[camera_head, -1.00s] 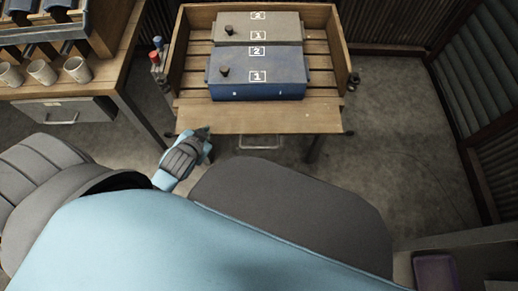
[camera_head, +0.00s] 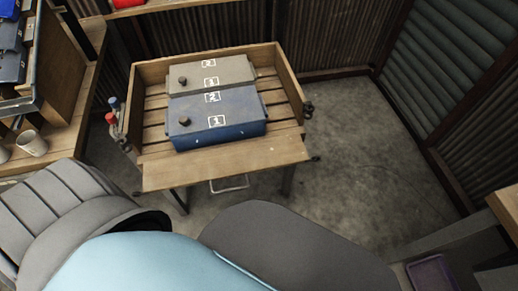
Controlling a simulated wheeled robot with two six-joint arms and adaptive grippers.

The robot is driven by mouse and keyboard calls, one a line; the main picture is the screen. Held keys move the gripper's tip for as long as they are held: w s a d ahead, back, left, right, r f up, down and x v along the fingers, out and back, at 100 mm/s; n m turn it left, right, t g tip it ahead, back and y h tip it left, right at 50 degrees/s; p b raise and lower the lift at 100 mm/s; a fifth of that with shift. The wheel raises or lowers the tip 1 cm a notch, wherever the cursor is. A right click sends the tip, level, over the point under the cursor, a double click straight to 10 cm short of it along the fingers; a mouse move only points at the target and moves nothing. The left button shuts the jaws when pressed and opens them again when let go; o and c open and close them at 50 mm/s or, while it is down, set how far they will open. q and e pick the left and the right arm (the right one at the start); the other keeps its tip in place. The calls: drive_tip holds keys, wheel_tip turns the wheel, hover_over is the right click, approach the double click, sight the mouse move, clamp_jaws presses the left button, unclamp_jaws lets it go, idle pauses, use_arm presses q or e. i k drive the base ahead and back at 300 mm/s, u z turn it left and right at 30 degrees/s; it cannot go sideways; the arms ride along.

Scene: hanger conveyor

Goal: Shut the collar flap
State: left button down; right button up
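I cannot make out a collar flap in the camera_head view. A wooden slatted cart (camera_head: 225,157) stands ahead with raised sides and a low front board. On it lie a blue box (camera_head: 240,108) and, behind it, a grey box (camera_head: 230,71). Each box has a dark knob at its left and white square number marks on top; the blue box's marks read 1 and 2. Neither of my grippers is in view. My own light blue and dark grey body covers the bottom of the picture.
A wooden bench with cups (camera_head: 32,143) and a rack of dark blue items (camera_head: 10,66) stands at the left. Red and blue-topped objects (camera_head: 113,113) hang at the cart's left side. Corrugated walls (camera_head: 350,28) close the back and right. Open floor (camera_head: 350,165) lies right of the cart.

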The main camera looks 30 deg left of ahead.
sight(208, 166)
drive_tip(key=z, duration=1.05)
drive_tip(key=k, duration=0.45)
drive_tip(key=u, duration=1.4)
